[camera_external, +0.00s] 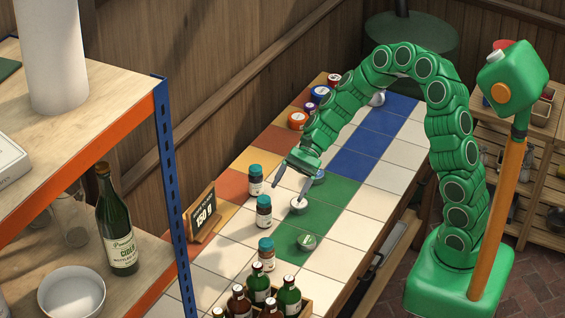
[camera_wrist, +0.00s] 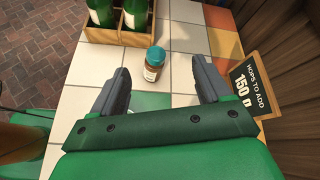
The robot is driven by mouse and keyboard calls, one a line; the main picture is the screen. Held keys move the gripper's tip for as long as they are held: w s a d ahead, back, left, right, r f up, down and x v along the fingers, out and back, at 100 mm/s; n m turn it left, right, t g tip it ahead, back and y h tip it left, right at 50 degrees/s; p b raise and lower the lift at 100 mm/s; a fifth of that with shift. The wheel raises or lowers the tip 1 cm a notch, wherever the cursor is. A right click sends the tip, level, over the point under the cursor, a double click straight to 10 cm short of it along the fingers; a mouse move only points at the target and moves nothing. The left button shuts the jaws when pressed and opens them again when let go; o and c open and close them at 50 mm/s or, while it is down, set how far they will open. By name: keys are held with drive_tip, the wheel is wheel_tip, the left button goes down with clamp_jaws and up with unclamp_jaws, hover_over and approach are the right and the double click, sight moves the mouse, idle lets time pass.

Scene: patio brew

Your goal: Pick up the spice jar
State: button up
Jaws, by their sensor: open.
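Three small amber jars with teal lids and pale labels stand upright on the tiled table in the external view: a far jar (camera_external: 255,181), a middle jar (camera_external: 264,212) and a near jar (camera_external: 266,250). I cannot tell which one the task means. My gripper (camera_external: 289,193) is open and empty, pointing down above the table by the far and middle jars. In the wrist view one teal-lidded jar (camera_wrist: 154,66) stands beyond and between the open fingertips (camera_wrist: 158,73), apart from them. The other two are not visible there.
A sign (camera_external: 202,214) reading 150 g stands left of the jars. Flat round tins, including a green one (camera_external: 307,243), lie to the right. A shelf (camera_external: 120,112) fills the left.

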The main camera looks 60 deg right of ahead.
sight(259, 206)
drive_tip(key=w+d+f+m+t, duration=0.1)
drive_tip(key=w+d+f+m, duration=0.1)
drive_tip(key=f, duration=0.1)
drive_tip(key=w+d+f+m+t, duration=0.1)
drive_tip(key=w+d+f+m, duration=0.1)
drive_tip(key=w+d+f, duration=0.1)
drive_tip(key=w+d+f+m+t, duration=0.1)
drive_tip(key=w+d+f+m, duration=0.1)
drive_tip(key=w+f+m, duration=0.1)
drive_tip(key=shift+w+d+f+t, duration=0.15)
drive_tip(key=shift+d+f+t, duration=0.2)
drive_tip(key=shift+f, duration=0.25)
drive_tip(key=shift+m+t, duration=0.25)
drive_tip(key=shift+m, duration=0.05)
drive_tip(key=shift+w+d+f+x, duration=0.1)
drive_tip(key=shift+f+x, duration=0.05)
drive_tip(key=shift+x, duration=1.15)
drive_tip(key=shift+w+d+f+x, duration=0.1)
drive_tip(key=shift+x, duration=1.2)
drive_tip(key=shift+w+d+f+x, duration=0.1)
drive_tip(key=shift+f+x, duration=0.05)
drive_tip(key=shift+x, duration=1.1)
drive_tip(key=c, duration=1.1)
